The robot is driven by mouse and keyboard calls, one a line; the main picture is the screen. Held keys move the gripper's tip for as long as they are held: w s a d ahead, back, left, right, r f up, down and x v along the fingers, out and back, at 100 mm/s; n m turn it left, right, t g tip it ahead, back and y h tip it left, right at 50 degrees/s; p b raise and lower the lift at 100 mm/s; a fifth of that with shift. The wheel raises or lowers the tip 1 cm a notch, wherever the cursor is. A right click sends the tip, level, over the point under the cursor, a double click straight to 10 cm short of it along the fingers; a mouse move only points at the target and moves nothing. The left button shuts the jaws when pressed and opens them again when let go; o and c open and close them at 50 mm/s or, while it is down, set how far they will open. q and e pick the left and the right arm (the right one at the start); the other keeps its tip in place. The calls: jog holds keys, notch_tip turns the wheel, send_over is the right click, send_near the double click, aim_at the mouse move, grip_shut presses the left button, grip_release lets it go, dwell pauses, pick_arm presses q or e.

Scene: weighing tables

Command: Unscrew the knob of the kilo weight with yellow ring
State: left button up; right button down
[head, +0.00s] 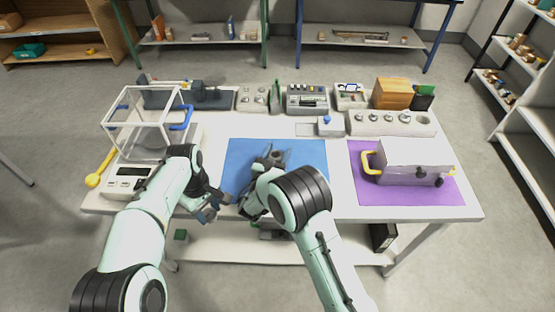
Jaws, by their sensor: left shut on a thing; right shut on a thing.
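My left gripper (219,204) is low at the table's front edge, just left of the blue mat (310,152). My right gripper (246,207) is close to its right, over the mat's front edge, partly covered by my own wrist. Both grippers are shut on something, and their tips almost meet. What they hold is too small and too covered to make out. I cannot pick out a kilo weight with a yellow ring or its knob. Grey metal shapes (273,155) rise behind my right wrist; I cannot tell what they are.
A grey box (415,160) with a yellow handle stands on a purple mat (385,196). A weight block (365,127) and wooden box (397,93) line the back.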

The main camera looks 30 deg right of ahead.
aim_at(277, 160)
jog(key=shift+f, duration=1.6)
jog(key=shift+f, duration=0.1)
jog(key=shift+c, duration=1.8)
grip_release()
jog(key=shift+f, duration=0.1)
